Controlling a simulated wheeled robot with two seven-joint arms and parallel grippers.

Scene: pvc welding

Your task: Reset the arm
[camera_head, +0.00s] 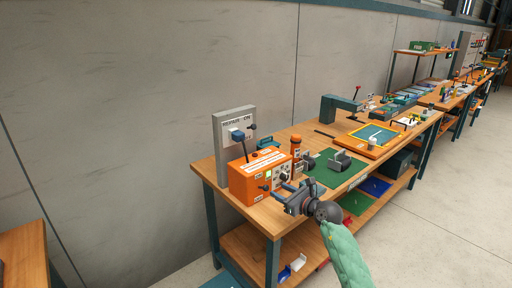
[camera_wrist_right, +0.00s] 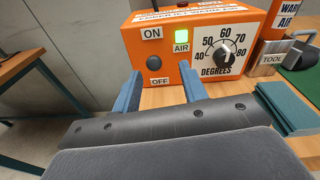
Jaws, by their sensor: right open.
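My right gripper (camera_head: 281,191) is open and empty in front of the orange control box (camera_head: 248,181) on the workbench. In the right wrist view its two blue fingers (camera_wrist_right: 158,88) are spread apart, pointing at the box front (camera_wrist_right: 135,55). The box shows an ON/OFF switch, a lit green AIR light (camera_wrist_right: 181,37) and a DEGREES knob (camera_wrist_right: 225,55). The knob's exact setting is hard to read. I see no contact between the fingers and the box. My left gripper is not in view.
Behind the box stands a grey REPAIR ON panel (camera_head: 221,147) with a lever. An orange warm air tool (camera_head: 296,149) stands to the box's right. A green mat (camera_head: 336,173) and an orange-framed tray (camera_head: 344,143) lie farther along the wooden bench (camera_head: 297,130). Open floor lies at right.

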